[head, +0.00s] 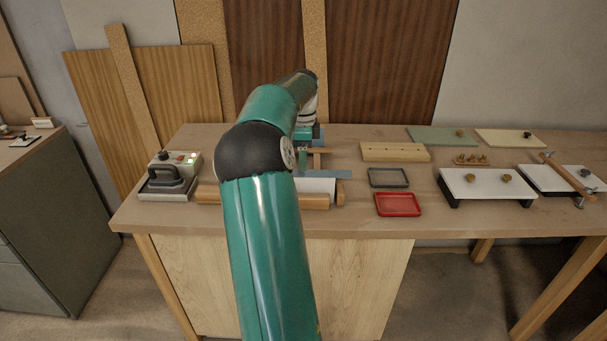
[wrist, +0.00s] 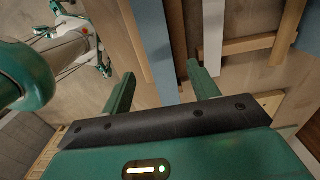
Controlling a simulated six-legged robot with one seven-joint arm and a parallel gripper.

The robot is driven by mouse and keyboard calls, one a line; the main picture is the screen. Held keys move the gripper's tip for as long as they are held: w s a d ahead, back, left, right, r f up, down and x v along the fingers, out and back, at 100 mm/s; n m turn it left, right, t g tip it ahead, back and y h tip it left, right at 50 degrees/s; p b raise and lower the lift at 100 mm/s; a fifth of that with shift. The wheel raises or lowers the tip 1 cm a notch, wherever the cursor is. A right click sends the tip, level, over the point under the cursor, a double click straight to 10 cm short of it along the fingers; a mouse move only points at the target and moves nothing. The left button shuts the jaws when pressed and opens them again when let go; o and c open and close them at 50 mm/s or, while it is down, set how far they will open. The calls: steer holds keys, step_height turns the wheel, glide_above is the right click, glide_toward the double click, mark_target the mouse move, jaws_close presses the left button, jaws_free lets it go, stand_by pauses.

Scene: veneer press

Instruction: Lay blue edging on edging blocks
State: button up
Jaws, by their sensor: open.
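A blue-grey strip, which looks like the blue edging (wrist: 163,48), runs between my open fingers in the wrist view. A pale wooden strip lies along its left side. My gripper (wrist: 161,70) has one finger on each side of the strip, with gaps showing; I cannot tell how far above it they are. In the head view a blue piece (head: 337,174) shows beside my gripper (head: 308,155), partly behind my arm. Wooden bars (wrist: 250,45), possibly the edging blocks, lie to the right in the wrist view. My arm hides much of this area.
An iron-like tool (head: 170,178) sits at the bench's left end. A grey tray (head: 374,185), red tray (head: 398,213) and holed wooden block (head: 395,152) lie right of my gripper. White boards with knobs (head: 487,185) and a clamp (head: 568,174) are farther right.

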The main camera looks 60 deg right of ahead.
step_height(320, 180, down, 4)
steer(key=shift+r, duration=0.2)
steer(key=shift+c, duration=0.4)
steer(key=c, duration=1)
steer(key=shift+r, duration=0.15)
steer(key=shift+c, duration=0.2)
